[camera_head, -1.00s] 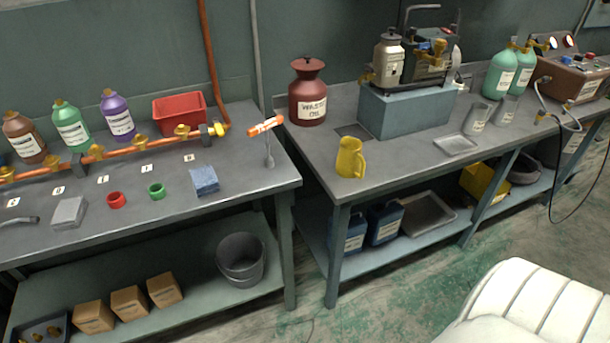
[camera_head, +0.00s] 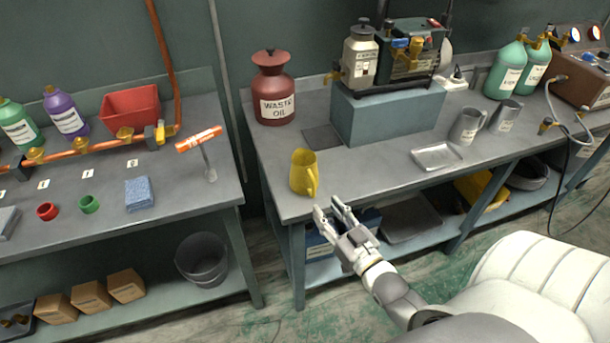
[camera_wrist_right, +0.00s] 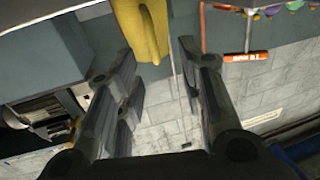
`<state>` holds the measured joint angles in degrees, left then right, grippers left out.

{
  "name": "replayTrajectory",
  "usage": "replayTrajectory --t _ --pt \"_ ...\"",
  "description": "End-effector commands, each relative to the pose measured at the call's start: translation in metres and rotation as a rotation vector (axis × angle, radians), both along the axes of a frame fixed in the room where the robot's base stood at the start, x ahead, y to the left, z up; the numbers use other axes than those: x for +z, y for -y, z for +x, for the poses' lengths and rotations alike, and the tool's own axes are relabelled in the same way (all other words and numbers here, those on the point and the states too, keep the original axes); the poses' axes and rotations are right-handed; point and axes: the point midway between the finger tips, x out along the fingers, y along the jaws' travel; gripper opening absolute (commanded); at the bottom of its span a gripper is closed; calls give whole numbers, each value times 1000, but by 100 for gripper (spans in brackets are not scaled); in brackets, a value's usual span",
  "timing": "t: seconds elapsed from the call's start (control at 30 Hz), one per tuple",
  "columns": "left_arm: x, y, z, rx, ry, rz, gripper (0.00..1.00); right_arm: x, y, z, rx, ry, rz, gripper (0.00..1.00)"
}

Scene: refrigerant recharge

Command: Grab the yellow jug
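The yellow jug (camera_head: 302,172) stands upright near the front left corner of the right-hand bench, its handle toward the front right. My right gripper (camera_head: 332,208) is at the bench's front edge, a little below and to the right of the jug in the head view. Its two fingers are apart with nothing between them. In the right wrist view the jug (camera_wrist_right: 142,28) shows at the top, beyond the open fingers (camera_wrist_right: 150,65), and its upper part is cut off by the frame. My left gripper is not in view.
The red waste oil can (camera_head: 273,90) stands behind the jug. A metal tray (camera_head: 436,157) and grey measuring jugs (camera_head: 467,127) are to the right. A gap separates this bench from the left bench (camera_head: 225,180). The bench top around the yellow jug is clear.

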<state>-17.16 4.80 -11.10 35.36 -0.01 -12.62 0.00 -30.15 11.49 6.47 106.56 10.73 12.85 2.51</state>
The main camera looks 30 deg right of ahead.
Motion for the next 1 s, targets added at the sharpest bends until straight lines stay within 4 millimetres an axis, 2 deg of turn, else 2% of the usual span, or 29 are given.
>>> replayTrajectory --t 0.13,0.37,0.7,1.0 --pt "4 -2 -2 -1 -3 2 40 1 1 23 0 0 0 36" --pt "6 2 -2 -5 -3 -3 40 -1 3 37 0 -3 -1 36" --pt "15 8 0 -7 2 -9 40 -5 10 79 0 -2 0 36" --pt "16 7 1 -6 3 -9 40 -6 10 86 0 -4 -1 36"
